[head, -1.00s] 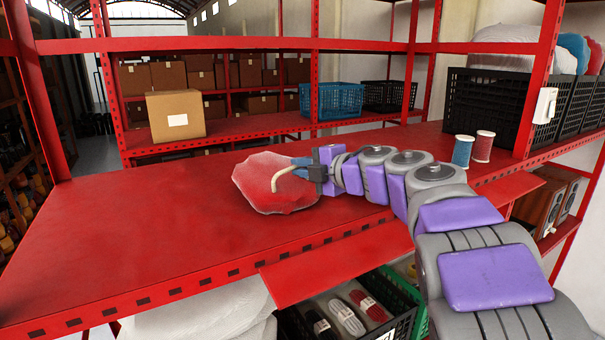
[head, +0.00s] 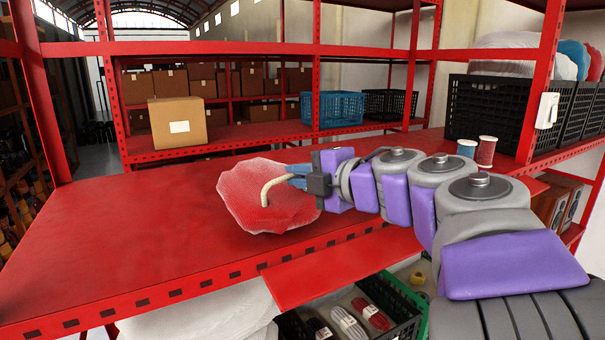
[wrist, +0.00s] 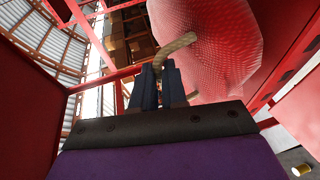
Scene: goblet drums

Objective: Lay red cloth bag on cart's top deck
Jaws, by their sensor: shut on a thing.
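The red cloth bag (head: 245,208), with a pale fuzzy rim and a beige rope handle (head: 267,187), is in front of my gripper over the red shelf board. My gripper (head: 292,176) is shut on the rope handle. In the wrist view the blue fingertips (wrist: 160,72) meet the handle (wrist: 178,48), and the bag (wrist: 220,50) hangs beyond and to the right. I cannot tell whether its underside touches the board. A flat red panel (head: 340,270) juts out below the front edge of the shelf; I cannot tell whether it is the cart's top deck.
The long red shelf board (head: 110,245) is bare to the left. Two thread spools (head: 486,151) and a black crate (head: 488,105) stand at right. A cardboard box (head: 177,122) and a blue basket (head: 335,107) sit behind. Red uprights and beams frame the shelf.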

